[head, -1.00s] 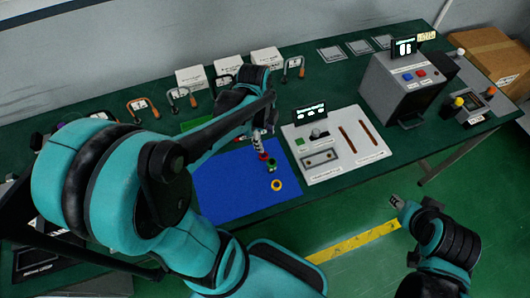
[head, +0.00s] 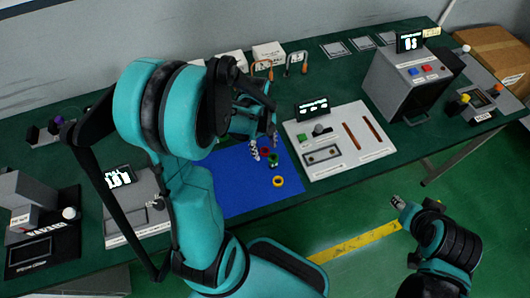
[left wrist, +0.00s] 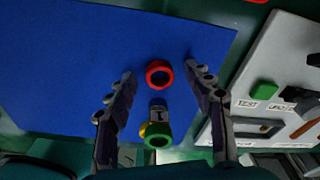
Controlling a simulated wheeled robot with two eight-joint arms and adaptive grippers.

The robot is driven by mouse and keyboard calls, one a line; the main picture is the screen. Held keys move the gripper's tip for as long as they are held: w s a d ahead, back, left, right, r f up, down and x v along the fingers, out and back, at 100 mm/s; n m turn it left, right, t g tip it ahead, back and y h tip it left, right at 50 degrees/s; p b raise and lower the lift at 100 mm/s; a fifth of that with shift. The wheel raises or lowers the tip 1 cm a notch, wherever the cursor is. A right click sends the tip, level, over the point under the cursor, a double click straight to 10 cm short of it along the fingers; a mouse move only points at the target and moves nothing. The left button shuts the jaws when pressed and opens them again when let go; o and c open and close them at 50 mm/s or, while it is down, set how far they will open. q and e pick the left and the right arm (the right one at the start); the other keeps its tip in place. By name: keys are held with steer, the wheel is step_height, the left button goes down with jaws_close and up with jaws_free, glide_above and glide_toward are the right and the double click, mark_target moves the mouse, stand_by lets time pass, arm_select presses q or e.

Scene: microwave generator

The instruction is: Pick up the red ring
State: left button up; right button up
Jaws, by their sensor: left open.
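The red ring (head: 265,152) lies on the blue mat (head: 230,190), partly hidden by my gripper in the head view. In the left wrist view the red ring (left wrist: 158,64) shows whole, between and beyond my fingertips, touched by neither. My left gripper (head: 264,146) is open and empty above it, one finger on each side; it also shows in the left wrist view (left wrist: 158,71). My right gripper (head: 396,202) hangs off the table's front edge, too small to tell its jaws.
A green ring (head: 272,161) stands close to the red one, with a yellow ring (head: 278,181) farther forward on the mat. A white panel (head: 340,145) with slots lies right of the mat. A grey box (head: 408,80) with buttons stands farther right.

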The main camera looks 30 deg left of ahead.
arm_select(q)
steer(key=shift+r, duration=0.1)
steer(key=c, duration=0.8)
